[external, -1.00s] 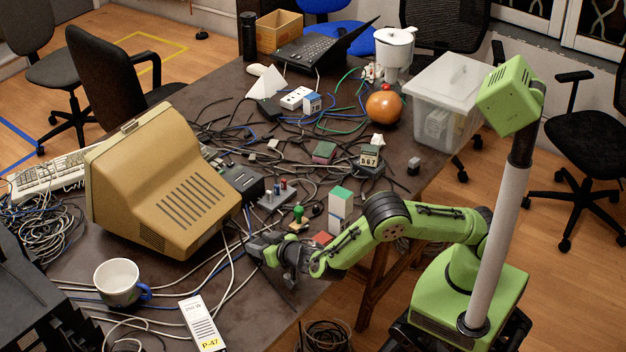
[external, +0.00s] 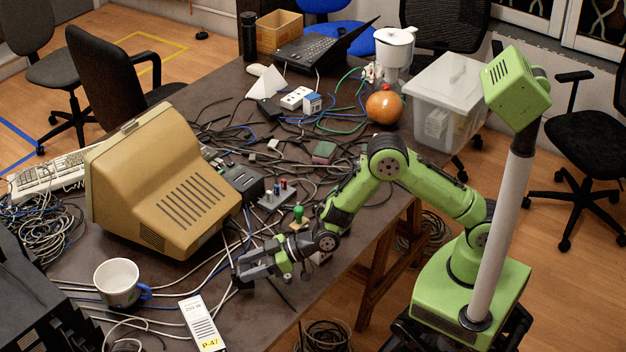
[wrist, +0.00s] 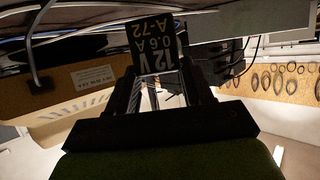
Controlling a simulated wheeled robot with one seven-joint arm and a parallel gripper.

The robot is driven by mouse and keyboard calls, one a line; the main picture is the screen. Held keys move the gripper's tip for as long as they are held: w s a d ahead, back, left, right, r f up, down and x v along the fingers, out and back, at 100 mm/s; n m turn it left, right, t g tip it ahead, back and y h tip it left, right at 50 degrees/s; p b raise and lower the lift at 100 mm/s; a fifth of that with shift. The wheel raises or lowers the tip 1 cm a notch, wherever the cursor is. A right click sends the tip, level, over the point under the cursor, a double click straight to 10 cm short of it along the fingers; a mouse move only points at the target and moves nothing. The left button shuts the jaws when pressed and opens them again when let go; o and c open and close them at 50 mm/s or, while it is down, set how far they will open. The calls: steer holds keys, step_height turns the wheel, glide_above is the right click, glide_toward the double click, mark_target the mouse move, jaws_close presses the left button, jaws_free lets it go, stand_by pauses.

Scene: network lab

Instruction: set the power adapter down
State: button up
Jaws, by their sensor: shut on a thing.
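The power adapter (wrist: 156,48) is a black block with pale print reading 12V, 0.6A, A-72, seen between my fingertips in the wrist view. My gripper (external: 238,274) is shut on it, low over the front part of the dark table (external: 250,318), to the right of the mug. In the external view the adapter is hard to tell from the dark fingers. I cannot tell whether it touches the table.
A beige monitor (external: 165,185) stands behind and left of my gripper. A mug (external: 117,283) and a white labelled strip (external: 202,322) are to the left. A green-topped stamp (external: 298,214) is behind my wrist. Loose cables cross the table around my gripper.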

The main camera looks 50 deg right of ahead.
steer(key=s+a+r+n+g+y, duration=0.3)
steer(key=s+a+r+n+g, duration=0.15)
steer(key=r, duration=0.25)
steer(key=f+b, duration=0.1)
steer(key=f, duration=0.2)
steer(key=f+b, duration=0.1)
steer(key=f, duration=0.2)
steer(key=f+b, duration=0.1)
steer(key=f, duration=0.2)
steer(key=shift+w+d+f, duration=0.3)
steer(key=shift+d+f, duration=0.05)
steer(key=shift+f, duration=0.05)
steer(key=o, duration=1.3)
steer(key=shift+r, duration=0.1)
steer(key=shift+c, duration=0.2)
steer(key=v, duration=1.2)
steer(key=shift+p, duration=0.4)
